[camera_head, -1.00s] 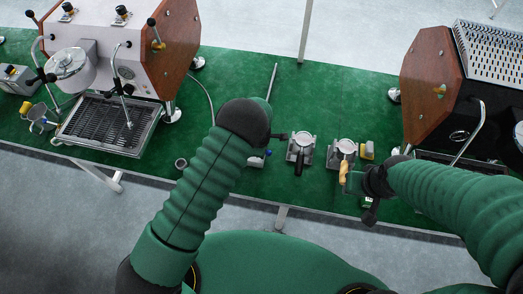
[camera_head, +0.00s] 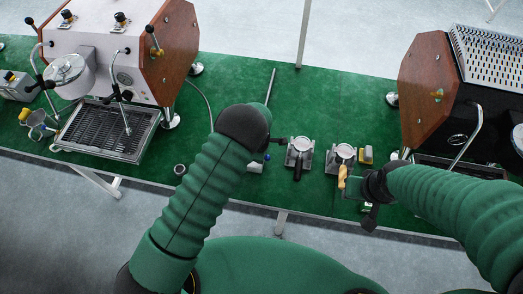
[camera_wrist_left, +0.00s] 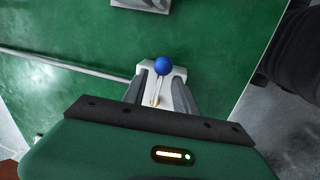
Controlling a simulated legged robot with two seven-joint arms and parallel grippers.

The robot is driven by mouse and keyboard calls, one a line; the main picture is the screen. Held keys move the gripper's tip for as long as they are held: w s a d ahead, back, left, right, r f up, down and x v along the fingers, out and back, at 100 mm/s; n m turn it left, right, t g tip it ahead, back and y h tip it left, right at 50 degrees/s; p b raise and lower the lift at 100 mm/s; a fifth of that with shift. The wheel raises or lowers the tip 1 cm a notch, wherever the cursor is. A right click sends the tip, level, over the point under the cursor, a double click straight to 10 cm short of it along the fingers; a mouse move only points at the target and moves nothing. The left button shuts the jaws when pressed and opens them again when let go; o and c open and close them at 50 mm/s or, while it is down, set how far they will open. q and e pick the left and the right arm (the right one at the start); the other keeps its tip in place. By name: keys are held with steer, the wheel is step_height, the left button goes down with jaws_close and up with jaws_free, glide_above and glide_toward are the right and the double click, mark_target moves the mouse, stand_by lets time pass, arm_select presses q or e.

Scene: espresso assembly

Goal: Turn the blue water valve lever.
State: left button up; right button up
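The blue ball knob of the water valve lever (camera_wrist_left: 163,66) shows in the left wrist view, on a thin pale rod above a light grey base (camera_wrist_left: 180,95). In the head view the knob (camera_head: 267,157) shows as a small blue dot just beyond my left arm. My left gripper (camera_wrist_left: 160,88) is open, its two fingers on either side of the lever. I cannot tell whether they touch it. In the head view my left arm hides most of this gripper. My right gripper (camera_head: 350,187) is by a wooden-handled portafilter (camera_head: 342,172); its fingers are not clear.
A portafilter with a black handle (camera_head: 299,150) lies to the right of the valve. Espresso machines stand at left (camera_head: 115,60) and right (camera_head: 430,85) on the green table (camera_head: 330,90).

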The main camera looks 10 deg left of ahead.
arm_select(q)
steer(key=s+r, duration=0.3)
steer(key=r, duration=1.3)
steer(key=shift+a, duration=0.1)
steer(key=s+a+r+m, duration=0.4)
steer(key=s+a+m, duration=0.1)
steer(key=s+m, duration=0.3)
steer(key=s+a+r+m, duration=0.4)
steer(key=s+a+m, duration=0.2)
steer(key=s+m, duration=0.3)
steer(key=shift+s+r, duration=0.35)
steer(key=shift+d, duration=0.15)
